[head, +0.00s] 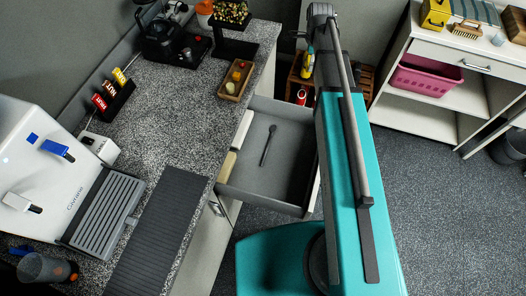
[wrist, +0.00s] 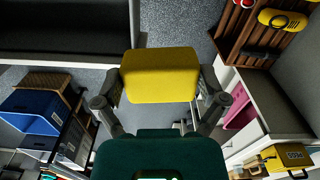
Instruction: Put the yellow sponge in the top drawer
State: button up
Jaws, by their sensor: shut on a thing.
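The yellow sponge (wrist: 160,75) is held between the two fingers of my gripper (wrist: 161,88) in the wrist view. One finger presses each side of it. The top drawer (head: 262,165) is pulled open below the counter in the head view, with a dark spoon-like utensil (head: 269,145) inside. A dark, pale-edged surface at upper left of the wrist view looks like the drawer (wrist: 65,38); the sponge appears beside its corner. My gripper and the sponge do not show in the head view.
The speckled counter (head: 170,125) holds a white machine (head: 50,150), a small wooden tray (head: 236,80) and a black rack (head: 113,100). A white shelf with a pink basket (head: 425,78) stands right. A wooden crate (head: 360,85) sits behind my arm.

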aim_at(287, 181)
jog(key=z, duration=0.4)
jog(key=k, duration=1.45)
jog(key=u, duration=0.3)
